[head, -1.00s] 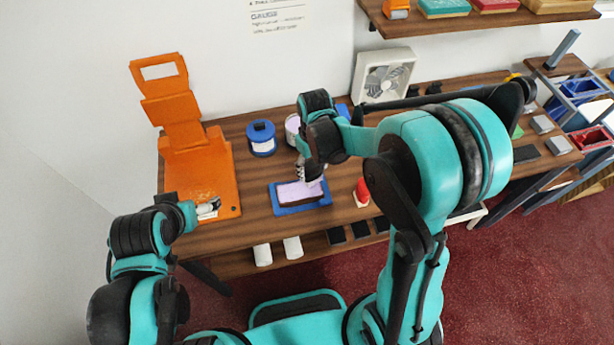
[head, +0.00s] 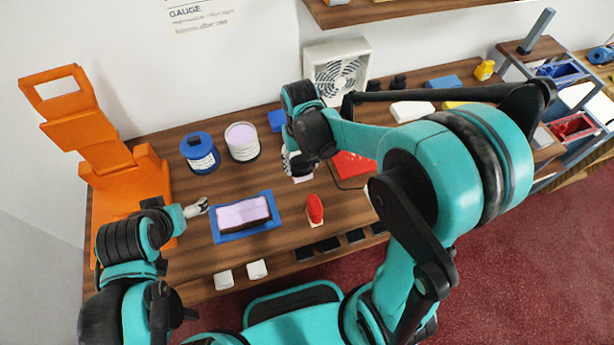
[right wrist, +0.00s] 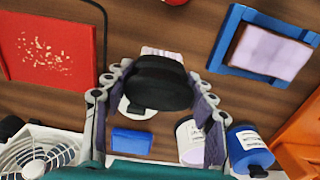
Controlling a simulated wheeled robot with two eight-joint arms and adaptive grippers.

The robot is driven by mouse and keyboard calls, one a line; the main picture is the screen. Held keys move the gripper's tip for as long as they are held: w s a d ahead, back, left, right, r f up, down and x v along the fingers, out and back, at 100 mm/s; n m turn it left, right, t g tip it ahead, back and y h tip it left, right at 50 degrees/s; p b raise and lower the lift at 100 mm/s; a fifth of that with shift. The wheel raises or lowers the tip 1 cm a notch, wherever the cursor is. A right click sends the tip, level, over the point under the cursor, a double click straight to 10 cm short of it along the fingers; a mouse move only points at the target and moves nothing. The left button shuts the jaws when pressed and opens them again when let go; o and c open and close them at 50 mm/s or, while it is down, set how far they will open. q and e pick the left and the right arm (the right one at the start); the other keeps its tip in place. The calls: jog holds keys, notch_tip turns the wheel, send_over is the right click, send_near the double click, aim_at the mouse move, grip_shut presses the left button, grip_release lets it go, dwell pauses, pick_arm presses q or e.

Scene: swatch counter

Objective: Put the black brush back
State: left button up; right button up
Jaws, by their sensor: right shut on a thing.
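My right gripper (right wrist: 152,98) is shut on the black brush (right wrist: 160,84), with its fingers on both sides of the dark body. The pale bristle end (right wrist: 162,53) shows beyond it. In the head view my right gripper (head: 297,164) is over the counter, right of a blue tray (head: 219,238) holding a pale lilac block (head: 243,212). The brush is mostly hidden there by the gripper. A white shape (right wrist: 126,107) lies partly behind the brush in the wrist view. My left gripper (head: 197,208) is left of the tray; its finger gap is unclear.
A blue-lidded can (head: 200,153) and a lilac-topped can (head: 242,142) stand behind the tray. A blue block (head: 277,120) and a white fan (head: 338,72) are at the back. A red panel (head: 354,167) lies right; a red-topped object (head: 315,209) stands in front. An orange stand (head: 115,165) is left.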

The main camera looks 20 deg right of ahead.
aim_at(302, 175)
jog(key=shift+a+f, duration=0.1)
jog(key=shift+f, duration=0.8)
jog(key=shift+f+b, duration=0.35)
jog(key=shift+f, duration=0.3)
notch_tip(302, 175, down, 3)
jog(key=shift+f+b, duration=0.1)
jog(key=shift+b, duration=0.5)
jog(key=shift+f, duration=0.1)
jog(key=o, duration=1.2)
